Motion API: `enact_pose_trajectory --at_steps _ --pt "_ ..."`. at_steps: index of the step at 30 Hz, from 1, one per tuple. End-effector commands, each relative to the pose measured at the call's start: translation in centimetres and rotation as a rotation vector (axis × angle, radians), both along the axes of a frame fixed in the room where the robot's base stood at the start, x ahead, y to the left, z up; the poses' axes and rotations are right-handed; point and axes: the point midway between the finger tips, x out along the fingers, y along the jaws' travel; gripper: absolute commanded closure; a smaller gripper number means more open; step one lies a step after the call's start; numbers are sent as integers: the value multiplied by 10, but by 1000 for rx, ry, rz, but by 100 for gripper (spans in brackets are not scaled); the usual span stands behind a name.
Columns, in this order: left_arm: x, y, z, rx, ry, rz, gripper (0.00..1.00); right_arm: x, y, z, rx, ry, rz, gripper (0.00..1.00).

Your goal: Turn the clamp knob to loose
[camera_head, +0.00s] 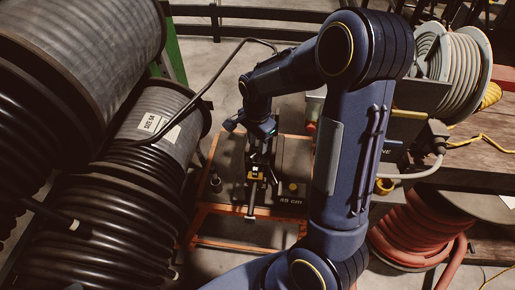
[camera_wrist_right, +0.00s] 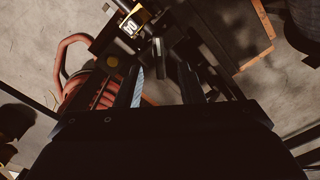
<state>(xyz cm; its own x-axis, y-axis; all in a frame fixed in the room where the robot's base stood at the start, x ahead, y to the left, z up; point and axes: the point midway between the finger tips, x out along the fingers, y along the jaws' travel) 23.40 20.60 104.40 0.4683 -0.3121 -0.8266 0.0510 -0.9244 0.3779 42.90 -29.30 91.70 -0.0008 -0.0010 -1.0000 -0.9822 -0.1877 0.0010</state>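The hose crimper's dark base plate (camera_head: 285,212) sits on an orange-framed stand in the head view. A small dark knob (camera_head: 215,181) stands at its left and a yellow round button (camera_head: 293,187) at its right; I cannot tell for sure which part is the clamp knob. My right gripper (camera_head: 256,178) reaches down over the middle of the plate, dark against dark, so its finger gap and any contact are unclear. In the right wrist view a yellow part with white markings (camera_wrist_right: 132,24) and a yellow button (camera_wrist_right: 112,61) lie beyond the dark fingers. My left gripper is out of view.
Large hose reels (camera_head: 150,140) crowd the left side. A red hose coil (camera_head: 415,230) and a grey cable reel (camera_head: 455,65) are at the right, by a wooden bench (camera_head: 485,165). My right arm covers much of the middle right. Bare floor shows behind the stand.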

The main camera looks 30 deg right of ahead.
Motion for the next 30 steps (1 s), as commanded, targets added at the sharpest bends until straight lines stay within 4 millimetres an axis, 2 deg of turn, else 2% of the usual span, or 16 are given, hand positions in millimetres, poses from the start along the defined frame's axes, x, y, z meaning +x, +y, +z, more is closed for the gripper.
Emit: enact_pose_trajectory --at_steps 3,7,18,26,30 --pt "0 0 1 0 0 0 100 -2 0 -19 1 5 0 65" --pt "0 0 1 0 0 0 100 -1 0 -33 1 2 1 65" --pt "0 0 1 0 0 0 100 0 0 -40 1 -1 2 65" --pt "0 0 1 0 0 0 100 0 0 -40 1 -1 2 100" --pt "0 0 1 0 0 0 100 0 0 -39 1 -1 2 100"
